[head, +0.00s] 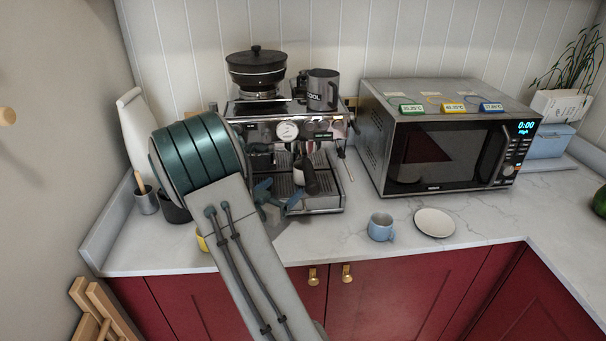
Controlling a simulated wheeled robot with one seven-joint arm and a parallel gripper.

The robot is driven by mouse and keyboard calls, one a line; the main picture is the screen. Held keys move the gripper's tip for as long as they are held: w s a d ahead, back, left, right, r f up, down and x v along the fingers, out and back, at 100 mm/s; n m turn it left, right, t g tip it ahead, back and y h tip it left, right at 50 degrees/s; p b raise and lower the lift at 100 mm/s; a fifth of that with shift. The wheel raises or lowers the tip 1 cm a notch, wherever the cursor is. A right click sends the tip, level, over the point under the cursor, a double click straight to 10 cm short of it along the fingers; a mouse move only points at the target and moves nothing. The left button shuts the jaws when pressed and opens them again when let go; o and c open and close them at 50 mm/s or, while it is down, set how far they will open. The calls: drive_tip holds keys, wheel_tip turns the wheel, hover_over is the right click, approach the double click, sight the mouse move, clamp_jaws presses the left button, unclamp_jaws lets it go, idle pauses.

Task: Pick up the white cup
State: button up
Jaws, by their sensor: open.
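I see no cup that is clearly white. A light blue cup (380,227) stands upright on the counter near its front edge, right of the coffee machine. A small pale shape (298,176) shows on the coffee machine's drip tray beside a black handle; I cannot tell whether it is a cup. My gripper (280,197) is open in front of the coffee machine's lower left part, left of the blue cup and apart from it. My arm partly hides the gripper.
The coffee machine (290,130) carries a black pot (257,72) and a dark mug (322,90). A white plate (434,222) lies right of the blue cup. A microwave (446,140) stands behind. A yellow object (202,240) is partly hidden by my arm.

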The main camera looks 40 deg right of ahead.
sight(298, 174)
drive_tip(key=p+x, duration=0.2)
drive_tip(key=x, duration=0.7)
drive_tip(key=shift+w+d, duration=0.15)
drive_tip(key=shift+d, duration=0.1)
drive_tip(key=c, duration=1.2)
drive_tip(key=shift+o, duration=0.2)
drive_tip(key=shift+r, duration=0.15)
